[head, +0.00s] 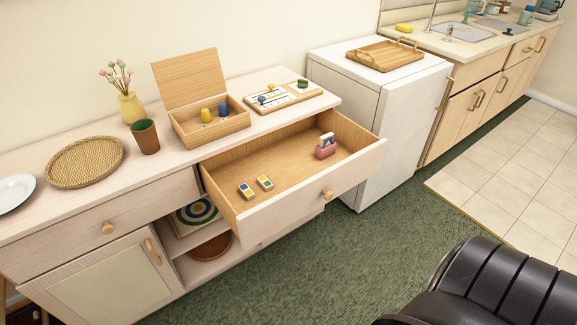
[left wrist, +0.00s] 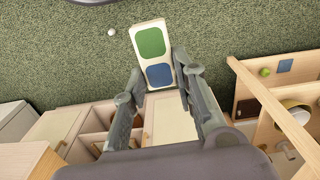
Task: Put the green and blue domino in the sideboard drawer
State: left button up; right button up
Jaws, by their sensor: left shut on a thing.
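The domino (left wrist: 154,55) is a pale tile with a green square and a blue square. My left gripper (left wrist: 157,82) is shut on it in the left wrist view, with green carpet behind it. Neither shows in the head view. The sideboard drawer (head: 290,210) is pulled open in the head view. Inside it are two other dominoes, one with blue and yellow (head: 246,191) and one with green and yellow (head: 265,182), and a pink holder with cards (head: 325,150). My right gripper is in neither view.
On the sideboard top (head: 70,210) are an open wooden box (head: 210,130), a game board (head: 285,97), a brown cup (head: 146,137), a vase (head: 131,107) and a woven tray (head: 85,162). A black chair (head: 490,285) stands at lower right. The drawer's front left is bare.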

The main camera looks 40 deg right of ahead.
aim_at(293, 177)
jog(key=l, duration=2)
